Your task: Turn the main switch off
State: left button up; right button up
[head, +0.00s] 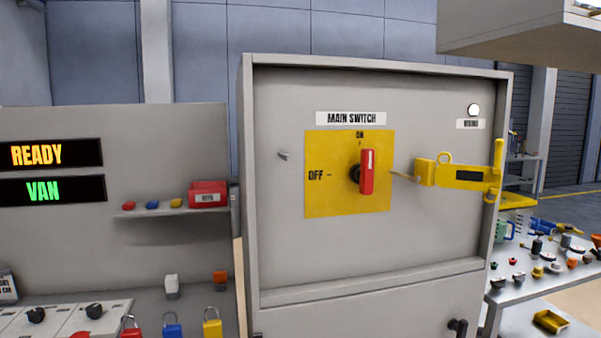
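The main switch is a red handle (367,172) on a yellow plate (320,200) on the front of a grey cabinet (280,240). The handle stands upright, in line with the ON mark above it. The OFF mark is at the left of the plate. A white label (351,118) above the plate reads MAIN SWITCH. A yellow hasp-like bracket (468,176) sits at the cabinet's right side, with a thin rod pointing left toward the handle. Neither of my grippers shows in the head view.
A round white lamp (474,110) is at the cabinet's upper right. A shelf on the left holds a red bin (208,194). Padlocks, including a yellow one (212,328), are below it. A table with many small parts (540,272) stands at right. A grey box overhangs the upper right.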

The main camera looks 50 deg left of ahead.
aim_at(362, 174)
jog(key=u, duration=1.3)
